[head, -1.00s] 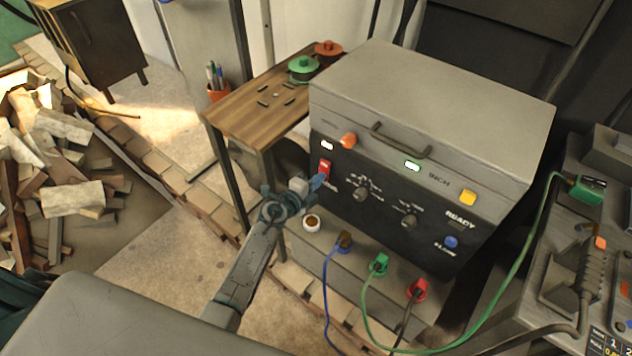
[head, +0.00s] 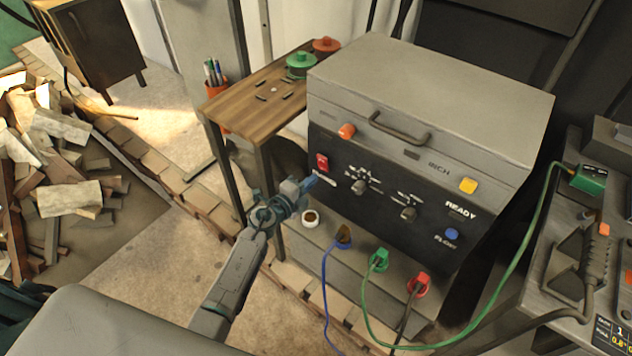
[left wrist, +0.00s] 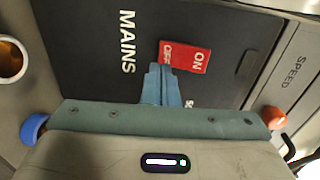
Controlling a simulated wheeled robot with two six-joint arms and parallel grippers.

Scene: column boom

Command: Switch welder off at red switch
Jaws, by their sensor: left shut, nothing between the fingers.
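The welder (head: 420,150) is a grey box with a black front panel, standing in the middle of the head view. Its red switch (head: 322,162) is at the left of the panel; no lamp on the front is lit. In the left wrist view the red switch (left wrist: 185,57) shows the words ON and OFF beside the word MAINS. My left gripper (head: 311,182) is shut and empty, its tips just below the switch. In the left wrist view its fingertips (left wrist: 160,80) sit by the OFF end; I cannot tell if they touch. My right gripper is not in view.
A wooden side table (head: 250,110) with green and orange pots stands left of the welder. Blue, green and red plugs (head: 378,260) with cables are below the panel. A white cup (head: 310,218) is near my left gripper. A bench (head: 570,290) is at the right.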

